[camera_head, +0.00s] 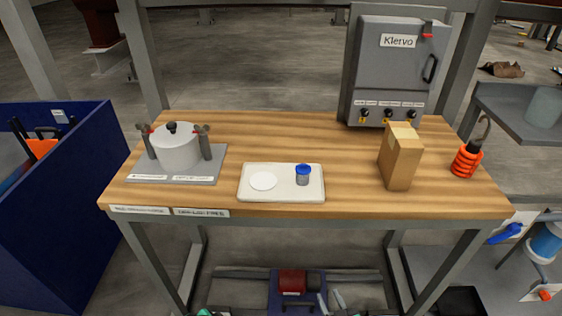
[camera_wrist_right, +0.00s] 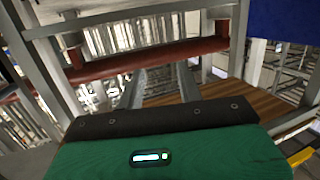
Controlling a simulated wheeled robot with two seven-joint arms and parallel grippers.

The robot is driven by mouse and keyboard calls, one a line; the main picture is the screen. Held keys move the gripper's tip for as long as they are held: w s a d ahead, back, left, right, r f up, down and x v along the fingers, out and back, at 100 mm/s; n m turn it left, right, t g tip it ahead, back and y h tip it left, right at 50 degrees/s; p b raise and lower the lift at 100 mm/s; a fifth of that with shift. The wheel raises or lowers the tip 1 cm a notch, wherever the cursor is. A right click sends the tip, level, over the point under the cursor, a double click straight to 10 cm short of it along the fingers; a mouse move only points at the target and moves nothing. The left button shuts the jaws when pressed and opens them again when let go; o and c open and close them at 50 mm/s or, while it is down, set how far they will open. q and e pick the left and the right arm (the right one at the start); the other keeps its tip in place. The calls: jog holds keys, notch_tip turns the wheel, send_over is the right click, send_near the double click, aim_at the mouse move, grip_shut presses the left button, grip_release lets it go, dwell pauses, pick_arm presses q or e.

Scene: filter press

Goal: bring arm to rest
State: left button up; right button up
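My right gripper (camera_wrist_right: 165,125) shows in the right wrist view as a green housing with a dark front edge and a small lit indicator.
On the bench are a filter press pot (camera_head: 178,147), a white tray (camera_head: 282,193) with a white disc and blue-lidded jar (camera_head: 303,175), a cardboard box (camera_head: 400,157), a grey control cabinet (camera_head: 392,70) and an orange coiled item (camera_head: 466,160). A blue bin (camera_head: 60,210) stands left.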

jog(key=s+d+f+g+h+p, duration=0.1)
jog(key=s+d+f+g+p, duration=0.25)
jog(key=s+f, duration=0.45)
jog(key=s+d+f+g+h+p, duration=0.1)
jog(key=s+d+f+g+p, duration=0.1)
jog(key=s+f+g+p, duration=0.5)
pick_arm(q)
jog(key=s+a+n+g+y+p, duration=0.1)
jog(key=s+a+n+g+p, duration=0.1)
jog(key=s, duration=1.8)
jog(key=s+a+n+g+y+p, duration=0.1)
jog(key=s+a+n+g+p, duration=0.1)
jog(key=s, duration=1.9)
jog(key=shift+a+r+n+y+p, duration=0.3)
jog(key=shift+a+n+p, duration=0.2)
jog(key=shift+a+n, duration=0.55)
pick_arm(e)
jog(key=s+d+f+g+h, duration=0.1)
jog(key=s+d+g, duration=0.1)
jog(key=s, duration=1.1)
jog(key=s+d+f+m+g+h, duration=0.1)
jog(key=s+d, duration=0.3)
jog(key=s, duration=0.9)
jog(key=shift+s+d+f+g, duration=0.15)
jog(key=shift+s+f+g, duration=0.1)
jog(key=shift+f+g, duration=0.3)
pick_arm(q)
jog(key=shift+d, duration=0.2)
pick_arm(e)
jog(key=shift+w, duration=0.1)
